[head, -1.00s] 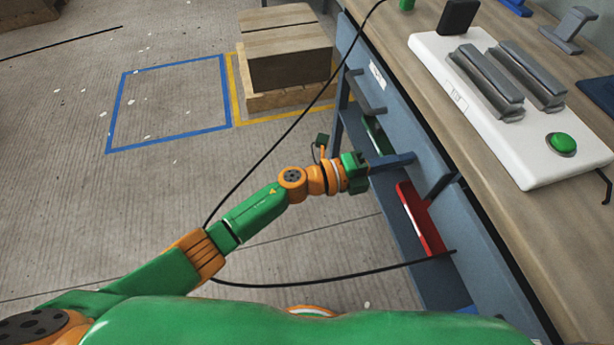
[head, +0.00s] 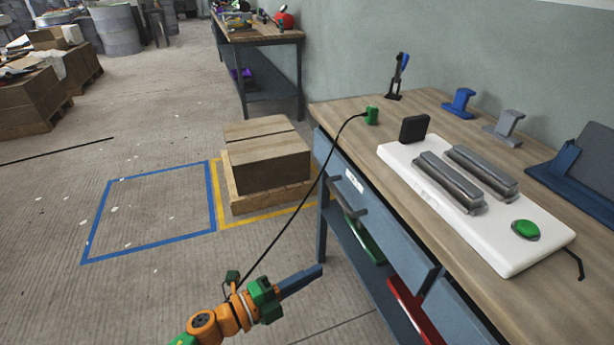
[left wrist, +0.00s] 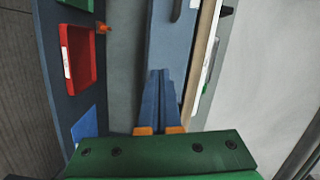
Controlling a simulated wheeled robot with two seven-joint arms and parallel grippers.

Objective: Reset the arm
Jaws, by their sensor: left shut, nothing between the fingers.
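My left arm comes in at the bottom of the head view, green and orange. Its left gripper (head: 312,272) has long blue fingers that lie together, shut and empty. It is in front of the workbench's drawer side, apart from it, over the floor. In the left wrist view the shut fingers (left wrist: 161,78) point toward a blue-grey drawer front. My right gripper is in neither view.
The workbench (head: 352,105) stands at right with drawers and a dark handle (head: 347,198). A white fixture (head: 500,255) with a green button (head: 525,230) is on top. A red bin (head: 412,308) is below; it shows in the wrist view (left wrist: 80,60). A black cable runs to my arm.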

